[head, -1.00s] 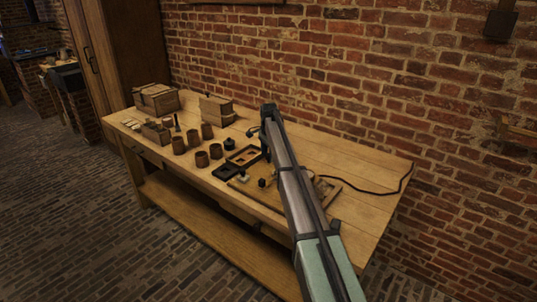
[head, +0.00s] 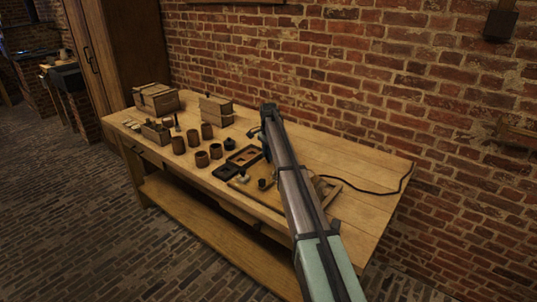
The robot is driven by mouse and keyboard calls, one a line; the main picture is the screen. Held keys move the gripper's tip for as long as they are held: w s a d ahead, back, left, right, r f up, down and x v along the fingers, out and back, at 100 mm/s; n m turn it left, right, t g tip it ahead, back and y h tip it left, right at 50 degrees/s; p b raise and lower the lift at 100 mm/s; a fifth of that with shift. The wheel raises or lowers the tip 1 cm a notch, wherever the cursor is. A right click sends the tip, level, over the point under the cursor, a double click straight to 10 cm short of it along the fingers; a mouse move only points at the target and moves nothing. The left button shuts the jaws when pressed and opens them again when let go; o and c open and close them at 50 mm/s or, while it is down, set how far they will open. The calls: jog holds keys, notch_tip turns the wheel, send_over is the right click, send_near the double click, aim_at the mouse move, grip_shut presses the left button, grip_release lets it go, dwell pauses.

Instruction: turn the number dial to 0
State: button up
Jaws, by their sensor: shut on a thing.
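A wooden board (head: 318,206) with small fittings lies on the bench, partly behind my arm. A pale knob (head: 243,178) and a dark knob (head: 262,183) stand at its left side. My gripper (head: 267,157) points down at the board's back left, close to the tray there. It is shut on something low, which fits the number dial. The dial's face and numbers are hidden by my gripper and arm, so its setting cannot be read.
A dark wooden tray (head: 231,164) lies left of my gripper. Several brown jars (head: 202,159) stand further left, with wooden boxes (head: 156,98) behind. A dark cable (head: 376,191) runs across the right of the bench (head: 370,165), which is otherwise clear. A brick wall stands behind.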

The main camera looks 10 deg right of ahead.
jog(key=n, duration=1.1)
jog(key=shift+n, duration=0.3)
jog(key=n, duration=0.6)
jog(key=shift+d+n, duration=0.1)
jog(key=shift+n, duration=2.6)
jog(key=o, duration=1.1)
jog(key=shift+c, duration=0.2)
notch_tip(320, 180, up, 14)
